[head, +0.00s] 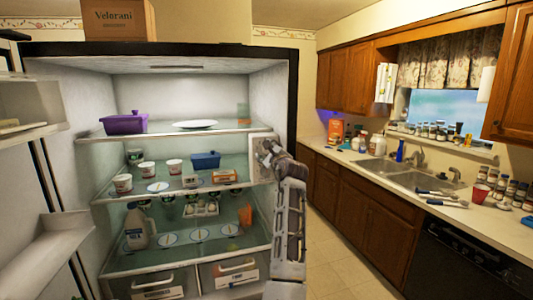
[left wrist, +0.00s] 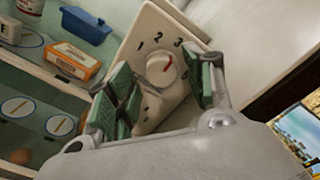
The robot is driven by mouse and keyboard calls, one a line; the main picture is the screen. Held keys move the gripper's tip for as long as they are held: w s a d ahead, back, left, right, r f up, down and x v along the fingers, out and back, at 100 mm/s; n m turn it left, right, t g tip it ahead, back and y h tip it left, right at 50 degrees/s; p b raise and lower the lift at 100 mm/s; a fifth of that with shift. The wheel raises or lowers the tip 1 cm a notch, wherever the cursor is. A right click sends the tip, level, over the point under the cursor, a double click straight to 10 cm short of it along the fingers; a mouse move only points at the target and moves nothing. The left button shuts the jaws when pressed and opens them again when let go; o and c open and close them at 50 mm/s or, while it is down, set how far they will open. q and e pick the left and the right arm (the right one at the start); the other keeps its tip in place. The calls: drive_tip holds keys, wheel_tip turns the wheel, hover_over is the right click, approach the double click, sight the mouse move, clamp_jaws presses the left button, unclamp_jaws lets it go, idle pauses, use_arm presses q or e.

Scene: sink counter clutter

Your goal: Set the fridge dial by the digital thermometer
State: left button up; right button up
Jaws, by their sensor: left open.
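The fridge dial (left wrist: 160,72) is a round white knob on a pale panel (left wrist: 140,30), with 1, 2 and 3 printed around it. Its red mark points up and right, roughly toward the 3. Higher numbers are hidden behind a finger. My left gripper (left wrist: 160,92) is open, its green-padded fingers on either side of the dial; I cannot tell if they touch it. In the head view my left gripper (head: 268,154) is at the panel on the fridge's right wall and covers the dial. A small pale box (head: 193,181) on the middle shelf may be the thermometer; its reading is illegible. My right gripper is not in view.
The fridge shelves hold a purple container (head: 124,123), a blue container (head: 206,160), an orange-and-white box (head: 224,176), several cups and a milk jug (head: 139,228). The sink counter (head: 350,155) stands to the right, with clear floor (head: 335,235) between.

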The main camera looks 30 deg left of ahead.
use_arm(q)
drive_tip(key=shift+r, duration=0.1)
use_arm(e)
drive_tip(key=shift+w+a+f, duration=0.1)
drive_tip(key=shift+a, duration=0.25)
use_arm(q)
drive_tip(key=shift+c, duration=1)
drive_tip(key=c, duration=0.8)
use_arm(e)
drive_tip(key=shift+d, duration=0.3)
